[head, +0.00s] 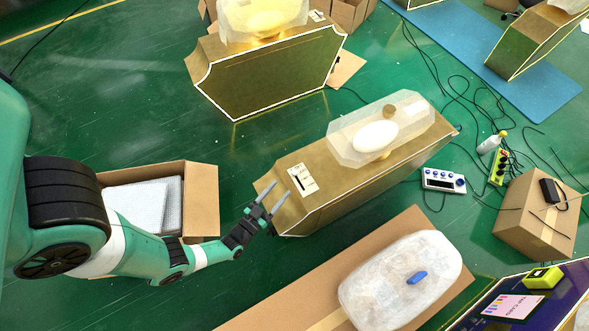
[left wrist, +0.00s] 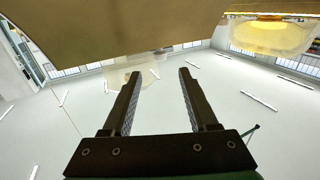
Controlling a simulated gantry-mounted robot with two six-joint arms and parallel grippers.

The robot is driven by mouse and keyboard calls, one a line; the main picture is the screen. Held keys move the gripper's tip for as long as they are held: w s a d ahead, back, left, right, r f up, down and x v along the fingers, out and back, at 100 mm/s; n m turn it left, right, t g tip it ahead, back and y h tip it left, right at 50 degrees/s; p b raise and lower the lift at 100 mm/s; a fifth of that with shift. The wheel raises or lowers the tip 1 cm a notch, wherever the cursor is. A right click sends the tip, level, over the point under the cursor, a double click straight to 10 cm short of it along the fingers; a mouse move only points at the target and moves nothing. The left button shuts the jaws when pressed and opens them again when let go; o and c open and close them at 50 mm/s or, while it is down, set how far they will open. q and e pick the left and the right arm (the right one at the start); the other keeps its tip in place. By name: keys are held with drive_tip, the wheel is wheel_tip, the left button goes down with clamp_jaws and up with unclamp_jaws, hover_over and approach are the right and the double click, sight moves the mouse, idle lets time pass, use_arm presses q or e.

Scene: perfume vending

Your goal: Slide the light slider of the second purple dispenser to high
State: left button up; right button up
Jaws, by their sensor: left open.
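A gold-brown dispenser (head: 350,190) lies across the middle of the head view, with a clear block and a white oval (head: 375,136) on top. At its left end is a small white panel (head: 303,184) with a dark slot; the slider's position is too small to tell. My left gripper (head: 273,187) is open and empty, its fingertips over the dispenser's left end, just left of the panel. Contact cannot be told. In the left wrist view the open fingers (left wrist: 158,73) point toward a brown surface (left wrist: 110,22). My right gripper is not in view.
Another gold dispenser (head: 270,80) stands behind, and a purple-fronted unit (head: 512,300) is at the bottom right. A wrapped bundle (head: 375,285) on cardboard lies in front. An open carton (head: 203,195) is beside my left forearm. Cables and a control box (head: 443,180) lie right.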

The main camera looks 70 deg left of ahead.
sight(293, 174)
use_arm(q)
drive_tip(key=b+x, duration=0.1)
drive_tip(key=x, duration=0.8)
drive_tip(key=shift+w+a+b, duration=0.15)
drive_tip(key=shift+w+b, duration=0.15)
drive_tip(key=shift+b, duration=0.1)
clamp_jaws()
idle(0.7)
